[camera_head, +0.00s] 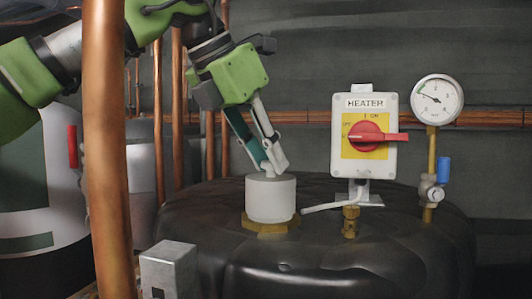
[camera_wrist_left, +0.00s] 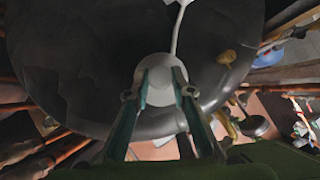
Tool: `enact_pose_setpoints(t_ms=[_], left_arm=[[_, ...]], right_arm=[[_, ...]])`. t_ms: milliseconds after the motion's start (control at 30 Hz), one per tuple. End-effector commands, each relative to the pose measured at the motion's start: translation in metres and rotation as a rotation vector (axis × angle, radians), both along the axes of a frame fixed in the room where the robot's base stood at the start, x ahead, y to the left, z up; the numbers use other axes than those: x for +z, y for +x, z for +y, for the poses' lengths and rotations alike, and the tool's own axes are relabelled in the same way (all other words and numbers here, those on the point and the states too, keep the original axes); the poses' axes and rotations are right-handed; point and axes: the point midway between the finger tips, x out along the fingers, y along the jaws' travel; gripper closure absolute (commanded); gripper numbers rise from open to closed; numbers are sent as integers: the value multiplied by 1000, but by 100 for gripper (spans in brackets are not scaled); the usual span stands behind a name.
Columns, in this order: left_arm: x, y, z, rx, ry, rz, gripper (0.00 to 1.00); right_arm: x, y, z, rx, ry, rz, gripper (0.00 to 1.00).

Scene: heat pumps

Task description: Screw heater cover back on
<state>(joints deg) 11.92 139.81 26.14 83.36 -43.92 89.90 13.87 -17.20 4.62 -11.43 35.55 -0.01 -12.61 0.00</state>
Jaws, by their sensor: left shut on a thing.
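The white cylindrical heater cover (camera_head: 270,201) stands upright over a brass hexagonal fitting (camera_head: 270,225) on top of the black tank (camera_head: 345,262). My left gripper (camera_head: 269,168) comes down from above, slightly tilted, and is shut on the top of the cover. In the left wrist view my left gripper (camera_wrist_left: 163,90) has one finger on each side of the raised middle of the heater cover (camera_wrist_left: 160,64). The cover hides the heater beneath it, and I cannot tell how tightly it sits on the fitting. My right gripper is not in view.
A heater switch box (camera_head: 364,134) with a red knob stands right of the cover. A white cable (camera_head: 328,206) runs between them. A pressure gauge (camera_head: 437,100) and blue-handled valve (camera_head: 443,170) are farther right. A thick copper pipe (camera_head: 106,150) rises in the left foreground.

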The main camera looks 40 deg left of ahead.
Motion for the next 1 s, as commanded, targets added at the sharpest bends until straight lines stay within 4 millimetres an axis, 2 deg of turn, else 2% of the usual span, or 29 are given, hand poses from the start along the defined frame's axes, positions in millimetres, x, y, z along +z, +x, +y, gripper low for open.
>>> enact_pose_setpoints(t_ms=[667, 1000], left_arm=[[-4, 0, 0, -1, 0, 0, 100], [0, 0, 1, -118, -3, -1, 100]], right_arm=[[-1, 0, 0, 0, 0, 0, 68], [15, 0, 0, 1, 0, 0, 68]])
